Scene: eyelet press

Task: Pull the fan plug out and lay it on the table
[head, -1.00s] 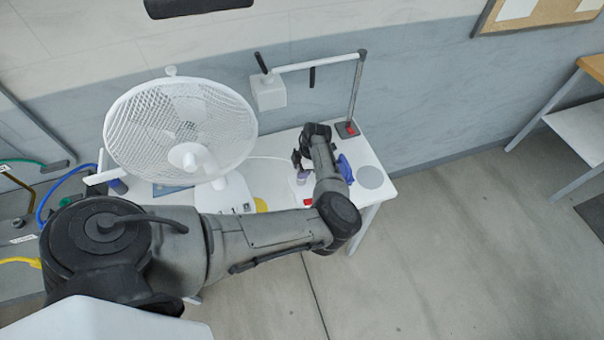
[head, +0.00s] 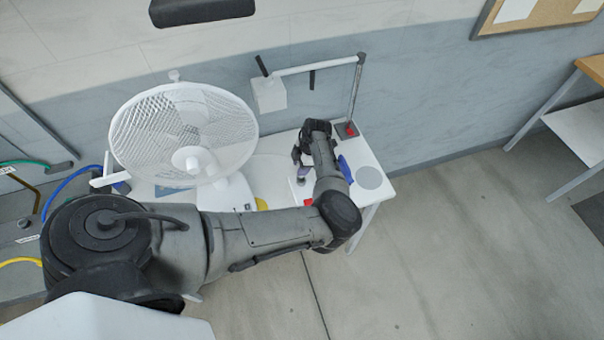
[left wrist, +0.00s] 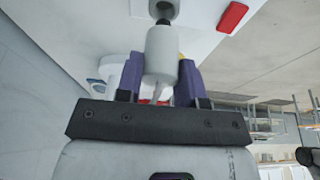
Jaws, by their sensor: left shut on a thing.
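The fan plug (left wrist: 161,55) is a pale grey-white body between the purple fingers of my left gripper (left wrist: 161,62), which is shut on it. The socket (left wrist: 164,8) is a grey round post with a dark opening just beyond the plug's tip; a short dark part shows between them, and I cannot tell if the pins are clear. In the head view my left gripper (head: 302,168) is above the socket (head: 301,181) on the white table (head: 270,178); the plug is hidden there. The white fan (head: 185,135) stands to the left. My right gripper is not in view.
A red switch (head: 308,202) is near the socket. A blue item (head: 345,168) and a grey disc (head: 370,178) are to the right of my gripper. A post with a horizontal arm (head: 357,90) stands behind. A yellow disc (head: 261,204) is near the fan base.

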